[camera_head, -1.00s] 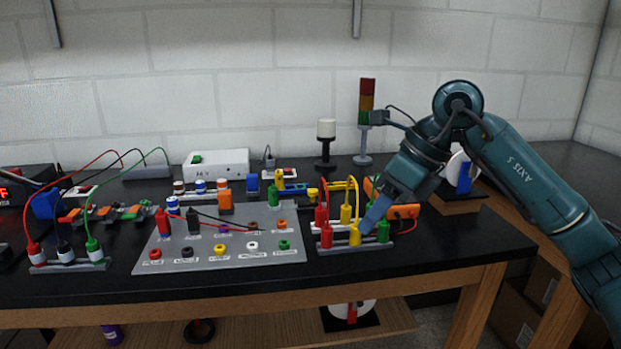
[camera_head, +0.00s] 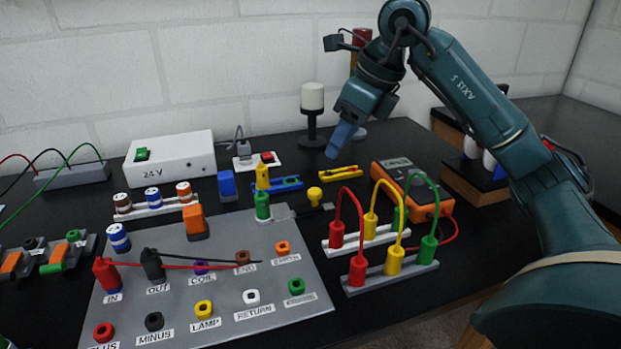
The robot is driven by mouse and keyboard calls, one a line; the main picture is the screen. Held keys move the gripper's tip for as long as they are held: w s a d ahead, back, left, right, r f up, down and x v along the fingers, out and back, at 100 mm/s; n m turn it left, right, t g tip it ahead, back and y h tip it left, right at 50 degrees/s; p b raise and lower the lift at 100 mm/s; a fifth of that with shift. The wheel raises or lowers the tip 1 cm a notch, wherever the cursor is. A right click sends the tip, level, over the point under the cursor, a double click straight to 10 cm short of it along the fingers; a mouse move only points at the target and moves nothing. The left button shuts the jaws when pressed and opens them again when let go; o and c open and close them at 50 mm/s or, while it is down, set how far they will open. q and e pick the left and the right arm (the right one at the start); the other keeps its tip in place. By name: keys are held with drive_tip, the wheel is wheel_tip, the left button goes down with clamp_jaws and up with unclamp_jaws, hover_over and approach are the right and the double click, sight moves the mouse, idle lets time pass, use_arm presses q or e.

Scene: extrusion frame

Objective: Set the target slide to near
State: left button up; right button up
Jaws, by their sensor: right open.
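No part in view is marked as the target slide, so I cannot tell which it is. Slide-like parts lie behind the grey panel: a blue rail (camera_head: 289,184), with a yellow upright piece (camera_head: 262,178) at its left end, and a short yellow rail (camera_head: 340,174). A yellow round knob (camera_head: 314,195) on a small dark and grey base is in front of them. My right gripper (camera_head: 340,140) points down with blue fingertips, open, appearing just above the yellow rail in the picture. It seems to touch nothing. My left gripper is not in view.
The grey panel (camera_head: 225,275) with coloured sockets and leads fills the front left. Plug racks with looped red, yellow and green leads (camera_head: 395,274) stand right of it. An orange meter (camera_head: 408,185), white lamp (camera_head: 312,105) and 24V box (camera_head: 172,158) are nearby.

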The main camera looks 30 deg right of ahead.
sight(315, 191)
drive_tip(key=b+x, duration=0.1)
drive_tip(key=x, duration=1)
drive_tip(key=shift+a+f, duration=0.15)
drive_tip(key=shift+f, duration=0.25)
clamp_jaws()
